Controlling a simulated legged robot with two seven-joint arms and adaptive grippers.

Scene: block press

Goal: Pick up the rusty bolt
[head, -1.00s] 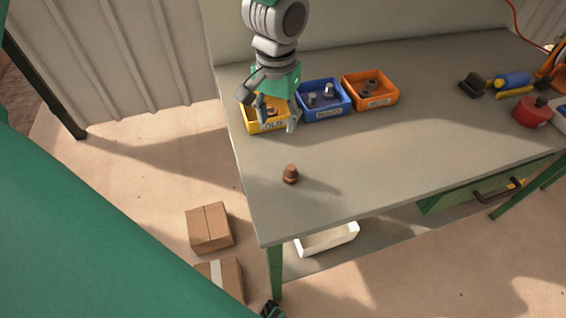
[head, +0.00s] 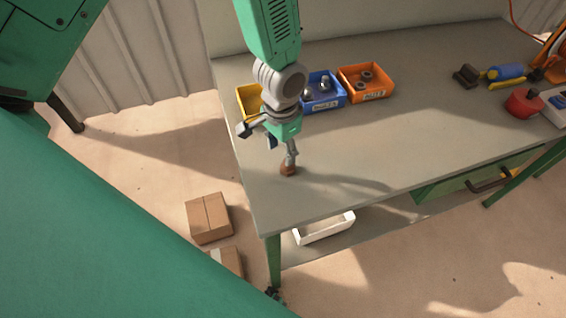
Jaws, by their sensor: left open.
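The rusty bolt (head: 287,170) is a small brown piece on the grey workbench (head: 370,160), near its left edge. My left gripper (head: 277,151) is open just above and behind the bolt. One finger comes down at the bolt's top and hides part of it; I cannot tell whether they touch. Another finger is spread to the left. My right gripper is not in view.
A yellow bin (head: 246,98), partly hidden by my left arm, a blue bin (head: 328,101) with bolts and an orange bin (head: 366,92) with nuts stand behind. Tools and a red container (head: 523,104) are at the right. The bench between is clear.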

